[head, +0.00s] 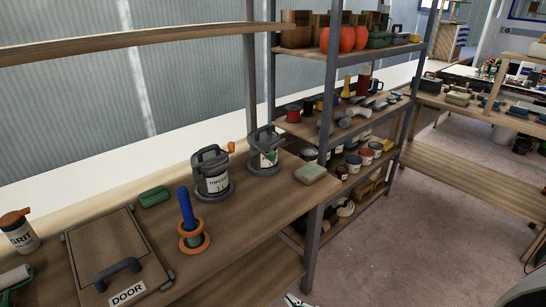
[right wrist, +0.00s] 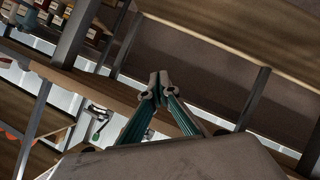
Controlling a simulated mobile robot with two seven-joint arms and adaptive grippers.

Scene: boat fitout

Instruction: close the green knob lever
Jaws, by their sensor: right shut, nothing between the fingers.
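A small green knob (head: 271,156) shows against the right grey lidded pot (head: 258,166) at the back of the bench in the head view. In the right wrist view, a pale fitting (right wrist: 97,113) with a dark lever and a green knob (right wrist: 96,136) shows left of my fingers. Whether both views show the same knob is hard to tell. My right gripper (head: 293,300) only just shows at the bottom edge of the head view. In its wrist view, the fingertips (right wrist: 157,84) meet, with nothing between them, apart from the knob. My left gripper is not in view.
The bench (head: 255,225) carries a left grey pot (head: 212,182), a blue post with orange rings (head: 188,212), a door panel (head: 115,250) and a green block (head: 154,196). An orange knob (head: 231,146) stands between the pots. A loaded shelf rack (head: 330,110) stands right; floor lies beyond.

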